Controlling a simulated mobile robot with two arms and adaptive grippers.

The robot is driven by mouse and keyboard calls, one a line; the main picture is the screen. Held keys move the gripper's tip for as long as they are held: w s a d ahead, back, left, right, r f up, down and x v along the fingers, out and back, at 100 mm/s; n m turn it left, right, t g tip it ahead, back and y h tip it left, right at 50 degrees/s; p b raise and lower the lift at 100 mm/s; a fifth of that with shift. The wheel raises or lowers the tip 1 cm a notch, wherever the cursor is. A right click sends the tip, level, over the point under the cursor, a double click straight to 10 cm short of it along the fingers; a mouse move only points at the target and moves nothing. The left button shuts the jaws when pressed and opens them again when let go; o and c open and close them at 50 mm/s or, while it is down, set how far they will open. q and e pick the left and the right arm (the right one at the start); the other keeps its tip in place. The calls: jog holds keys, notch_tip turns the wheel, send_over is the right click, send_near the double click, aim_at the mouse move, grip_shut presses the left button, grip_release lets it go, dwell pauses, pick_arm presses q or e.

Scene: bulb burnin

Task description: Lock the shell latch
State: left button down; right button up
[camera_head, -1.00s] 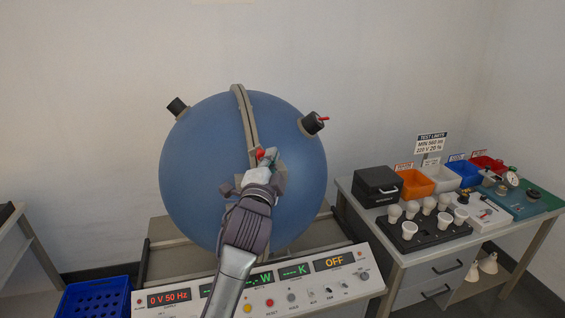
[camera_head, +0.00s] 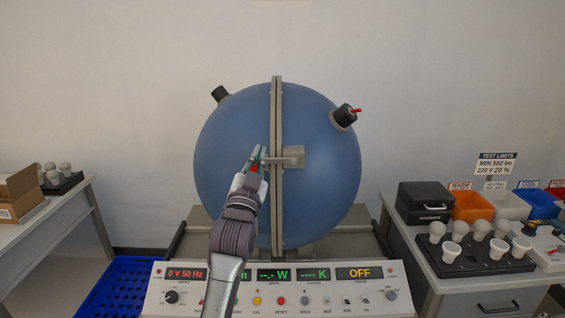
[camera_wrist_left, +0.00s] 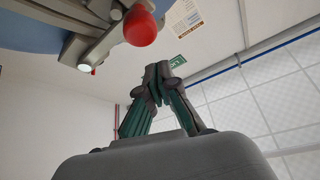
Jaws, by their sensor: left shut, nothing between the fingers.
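The big blue sphere shell (camera_head: 225,140) stands in the middle, its two halves together at a grey vertical seam flange (camera_head: 277,110). The latch (camera_head: 293,156) is a grey block on the right half, with a bar reaching left across the seam. Its red knob (camera_head: 254,168) is partly hidden by my fingers; it shows plainly in the left wrist view (camera_wrist_left: 140,27). My left gripper (camera_head: 258,154) is shut and empty beside the knob, at the bar's left end. In the wrist view the green-padded fingertips (camera_wrist_left: 160,75) look apart from the knob. My right gripper is not in view.
A control panel (camera_head: 240,300) with displays spans the front below the sphere. A blue crate (camera_head: 125,285) sits low at left. The right table holds a black box (camera_head: 425,200), bins and a bulb tray (camera_head: 475,262). A cardboard box (camera_head: 20,195) is on the left table.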

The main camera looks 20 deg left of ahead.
aim_at(254, 167)
pick_arm(q)
jog(key=shift+s+a+f+n+y+b, duration=0.1)
jog(key=shift+a+f+n+y+b, duration=0.3)
jog(key=shift+f+n, duration=0.3)
jog(key=shift+a+f+n+y+b, duration=0.25)
jog(key=shift+f+n+y+b, duration=0.2)
jog(key=shift+f+n, duration=0.25)
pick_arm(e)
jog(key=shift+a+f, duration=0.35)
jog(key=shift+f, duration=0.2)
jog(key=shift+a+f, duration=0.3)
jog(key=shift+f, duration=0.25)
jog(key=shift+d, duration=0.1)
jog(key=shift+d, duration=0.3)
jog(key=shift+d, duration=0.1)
pick_arm(q)
notch_tip(254, 167, up, 4)
jog(key=p, duration=0.3)
jog(key=d+b+v, duration=0.1)
jog(key=b+v, duration=0.2)
jog(key=v, duration=0.7)
jog(key=shift+s, duration=0.2)
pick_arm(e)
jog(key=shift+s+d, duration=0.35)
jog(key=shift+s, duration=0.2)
